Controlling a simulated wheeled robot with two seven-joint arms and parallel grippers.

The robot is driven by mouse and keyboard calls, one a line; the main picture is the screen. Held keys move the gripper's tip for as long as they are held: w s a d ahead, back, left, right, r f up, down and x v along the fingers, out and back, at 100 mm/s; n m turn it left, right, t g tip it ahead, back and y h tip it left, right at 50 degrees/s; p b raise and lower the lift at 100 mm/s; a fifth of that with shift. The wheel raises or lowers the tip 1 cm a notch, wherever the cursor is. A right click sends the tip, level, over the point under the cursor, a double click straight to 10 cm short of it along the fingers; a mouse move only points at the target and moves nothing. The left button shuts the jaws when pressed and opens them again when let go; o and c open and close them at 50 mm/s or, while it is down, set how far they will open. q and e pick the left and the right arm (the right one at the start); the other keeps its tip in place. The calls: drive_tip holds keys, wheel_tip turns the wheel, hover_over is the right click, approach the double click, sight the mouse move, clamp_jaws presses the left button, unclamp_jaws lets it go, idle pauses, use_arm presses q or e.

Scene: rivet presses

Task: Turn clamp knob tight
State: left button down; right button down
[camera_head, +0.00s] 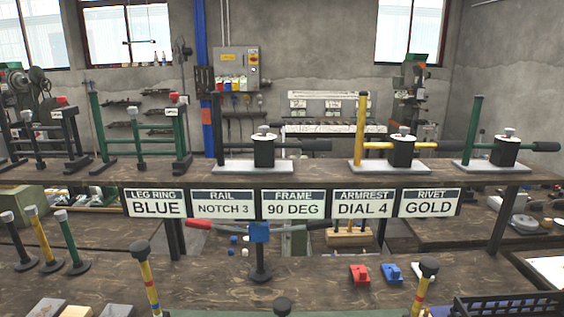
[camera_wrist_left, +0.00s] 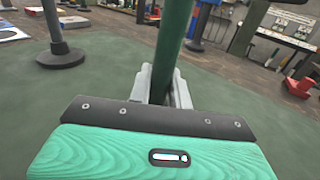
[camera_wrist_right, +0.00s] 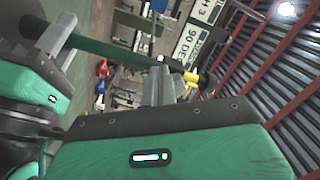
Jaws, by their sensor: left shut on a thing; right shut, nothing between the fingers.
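My left gripper (camera_wrist_left: 163,88) is shut on a dark green tube (camera_wrist_left: 174,40), which rises from between its fingers in the left wrist view. My right gripper (camera_wrist_right: 166,88) is shut with nothing between its fingers. In the right wrist view a dark green bar (camera_wrist_right: 105,48) runs from the other gripper at left to just beyond my right fingertips; I cannot tell whether they touch. Neither gripper is clear in the head view. I cannot tell which part is the clamp knob. A blue clamp-like head (camera_head: 259,232) on a black stand carries a red-and-black bar.
Yellow posts with dark tops (camera_head: 428,267) stand at the front. Red (camera_head: 360,274) and blue (camera_head: 391,273) blocks lie on the bench. A label board (camera_head: 293,204) hangs below the raised shelf, which bears several presses (camera_head: 264,150). A dark crate (camera_head: 500,306) is at bottom right.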

drive_tip(key=shift+a+r, duration=0.1)
drive_tip(key=shift+r, duration=0.15)
drive_tip(key=shift+a+r, duration=0.4)
drive_tip(key=shift+r, duration=0.45)
idle(0.3)
drive_tip(key=shift+a, duration=0.15)
drive_tip(key=s, duration=0.6)
drive_tip(key=shift+a, duration=0.25)
drive_tip(key=shift+s, duration=0.1)
idle(0.4)
